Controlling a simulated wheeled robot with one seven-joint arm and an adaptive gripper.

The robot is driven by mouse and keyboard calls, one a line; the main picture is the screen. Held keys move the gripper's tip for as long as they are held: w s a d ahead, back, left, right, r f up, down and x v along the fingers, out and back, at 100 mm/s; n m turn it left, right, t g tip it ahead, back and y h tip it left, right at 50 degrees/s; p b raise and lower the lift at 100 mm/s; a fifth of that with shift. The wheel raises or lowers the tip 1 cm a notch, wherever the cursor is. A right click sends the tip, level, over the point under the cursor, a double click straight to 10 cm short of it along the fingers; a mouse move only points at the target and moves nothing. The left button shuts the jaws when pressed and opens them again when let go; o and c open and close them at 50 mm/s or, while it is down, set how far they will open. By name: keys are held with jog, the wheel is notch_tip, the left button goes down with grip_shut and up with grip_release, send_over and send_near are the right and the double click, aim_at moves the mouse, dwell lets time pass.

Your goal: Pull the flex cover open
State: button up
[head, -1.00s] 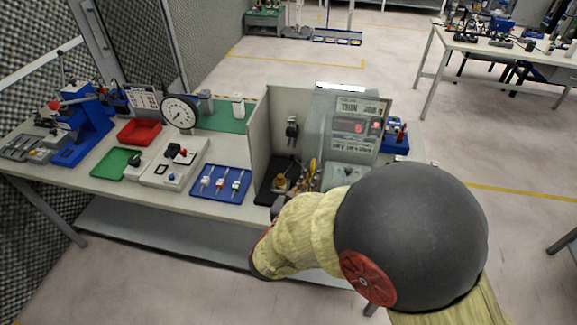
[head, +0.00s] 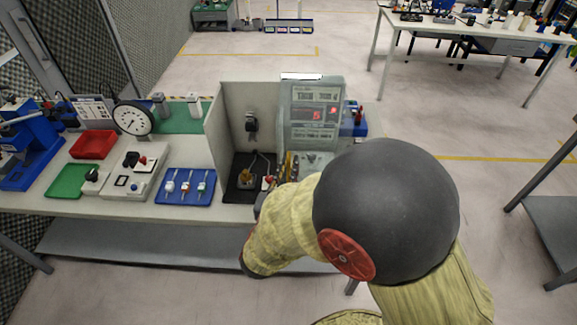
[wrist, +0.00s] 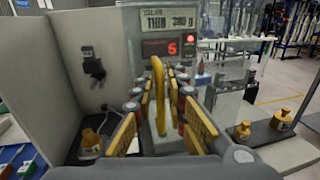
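A grey machine (head: 312,100) with a lit display stands at the right end of the bench. It also shows ahead in the wrist view (wrist: 130,45). A yellow curved handle (wrist: 158,75) stands upright in front of it, over a pale part. Which panel is the flex cover I cannot tell for sure; a see-through panel (wrist: 225,50) shows right of the display. My gripper (wrist: 160,105) is open, its yellow-padded fingers on either side of the handle with a gap each side. In the head view my arm hides most of the gripper and handle.
A pale partition (head: 213,140) with a black wall fitting (head: 251,124) stands left of the machine. A black mat (head: 240,185) with a brass piece lies beside it. A blue tray (head: 187,186) is further left. Brass weights (wrist: 282,120) sit at right.

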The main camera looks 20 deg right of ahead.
jog(key=v, duration=1.2)
dwell(0.6)
